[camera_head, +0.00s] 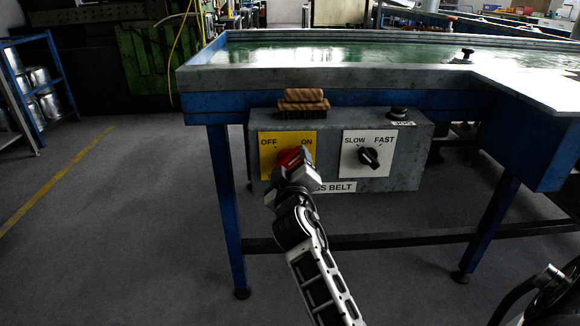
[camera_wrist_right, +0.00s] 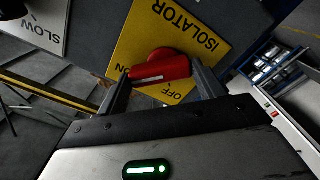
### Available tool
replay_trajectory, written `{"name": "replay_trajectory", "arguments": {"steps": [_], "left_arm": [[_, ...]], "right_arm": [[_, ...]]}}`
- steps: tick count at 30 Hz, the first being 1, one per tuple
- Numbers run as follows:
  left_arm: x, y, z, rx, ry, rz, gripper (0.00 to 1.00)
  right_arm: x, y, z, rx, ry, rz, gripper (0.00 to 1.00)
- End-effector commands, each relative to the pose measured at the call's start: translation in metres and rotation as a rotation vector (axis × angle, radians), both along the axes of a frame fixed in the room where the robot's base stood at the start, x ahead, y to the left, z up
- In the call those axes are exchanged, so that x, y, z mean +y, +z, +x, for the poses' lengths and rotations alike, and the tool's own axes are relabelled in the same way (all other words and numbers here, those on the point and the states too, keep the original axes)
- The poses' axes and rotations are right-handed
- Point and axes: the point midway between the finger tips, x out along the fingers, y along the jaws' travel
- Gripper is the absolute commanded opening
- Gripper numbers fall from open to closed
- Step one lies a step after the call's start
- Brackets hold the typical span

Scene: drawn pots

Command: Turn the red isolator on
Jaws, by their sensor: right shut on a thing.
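The red isolator (camera_head: 289,157) is a rotary handle on a yellow plate (camera_head: 267,144) marked OFF at upper left and ON at upper right. The plate is on the left of a grey control box's front. My right gripper (camera_head: 294,167) is at the handle and partly covers it. In the right wrist view the red handle (camera_wrist_right: 162,68) lies between the two fingers, and my right gripper (camera_wrist_right: 160,88) is shut on it. There, the handle's white-striped end points towards the ON lettering. My left gripper is not in view.
The grey control box (camera_head: 420,160) hangs under a blue-framed table (camera_head: 330,78). Beside the isolator is a black SLOW/FAST knob (camera_head: 368,157). A brown brush (camera_head: 303,100) and a dark button (camera_head: 398,112) are on the box top. Floor at left is open.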

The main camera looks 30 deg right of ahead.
Motion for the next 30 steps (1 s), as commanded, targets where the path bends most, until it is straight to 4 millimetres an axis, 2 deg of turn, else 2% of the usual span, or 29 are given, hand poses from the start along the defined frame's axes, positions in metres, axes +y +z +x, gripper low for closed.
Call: {"name": "replay_trajectory", "arguments": {"steps": [3,4,6,22,26,30], "left_arm": [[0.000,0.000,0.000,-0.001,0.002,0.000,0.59],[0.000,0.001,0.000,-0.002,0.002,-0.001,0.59],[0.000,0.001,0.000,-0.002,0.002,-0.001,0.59],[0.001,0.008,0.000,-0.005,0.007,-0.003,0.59],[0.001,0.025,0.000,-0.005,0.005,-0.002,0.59],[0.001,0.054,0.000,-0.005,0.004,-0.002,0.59]], "right_arm": [[0.001,-0.001,0.000,0.001,0.001,0.005,0.45],[0.001,-0.001,0.000,0.001,0.001,0.004,0.76],[0.001,-0.001,0.000,0.000,0.001,0.004,0.90],[0.000,0.002,0.000,0.029,-0.001,-0.047,0.90],[0.001,0.007,0.001,0.130,0.001,-0.212,0.90],[0.002,0.011,0.002,0.305,0.003,-0.497,0.90]]}}
